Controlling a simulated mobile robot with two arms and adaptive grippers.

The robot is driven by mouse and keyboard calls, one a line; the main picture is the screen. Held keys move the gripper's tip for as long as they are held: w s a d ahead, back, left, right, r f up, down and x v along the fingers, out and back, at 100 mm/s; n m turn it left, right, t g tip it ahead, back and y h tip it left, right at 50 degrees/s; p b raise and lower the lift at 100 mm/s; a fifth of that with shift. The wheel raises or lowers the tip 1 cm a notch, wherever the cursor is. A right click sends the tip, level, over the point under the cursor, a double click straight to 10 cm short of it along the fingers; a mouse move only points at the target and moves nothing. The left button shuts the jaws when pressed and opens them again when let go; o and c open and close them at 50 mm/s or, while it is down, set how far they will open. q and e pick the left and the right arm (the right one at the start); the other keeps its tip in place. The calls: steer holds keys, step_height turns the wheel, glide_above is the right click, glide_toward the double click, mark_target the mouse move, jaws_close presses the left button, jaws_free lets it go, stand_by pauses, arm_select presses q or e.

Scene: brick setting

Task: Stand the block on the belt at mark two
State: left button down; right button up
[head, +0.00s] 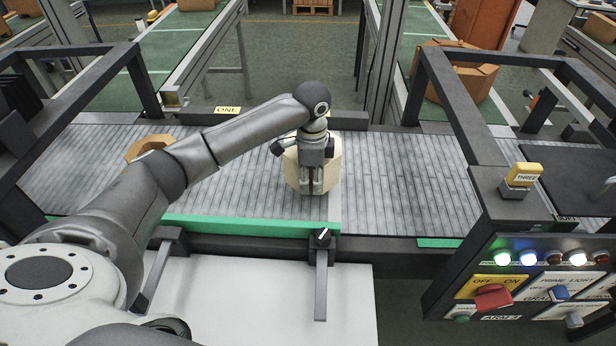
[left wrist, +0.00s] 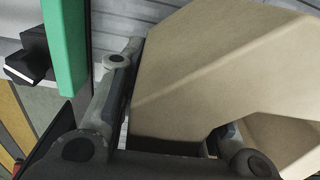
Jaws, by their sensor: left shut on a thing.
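A pale tan block (head: 331,160) with angled sides is on or just above the grey slatted belt (head: 400,180), near the middle of the head view. My left gripper (head: 312,188) reaches down at the block's near side and is shut on it. In the left wrist view the block (left wrist: 215,75) fills much of the picture, with a finger on either side. The gripper hides part of the block, and I cannot tell whether its base touches the belt. A label reading ONE (head: 228,110) is on the belt's far edge. No label reading two is visible. My right gripper is out of view.
A brown block (head: 148,146) lies on the belt at left, partly behind my arm. A green strip (head: 240,226) and a black-handled lever (head: 322,240) line the near edge.

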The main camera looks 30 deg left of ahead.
mark_target(312, 198)
arm_select(q)
steer(key=shift+w+a+f, duration=0.2)
steer(key=shift+w+f, duration=0.6)
steer(key=shift+w, duration=0.05)
step_height(312, 198, down, 3)
steer(key=shift+w+f, duration=0.15)
steer(key=shift+f, duration=0.05)
steer(key=c, duration=1.5)
jaws_free()
steer(key=shift+f, duration=0.2)
steer(key=o, duration=0.4)
steer(key=shift+s, duration=0.2)
steer(key=shift+r, duration=0.15)
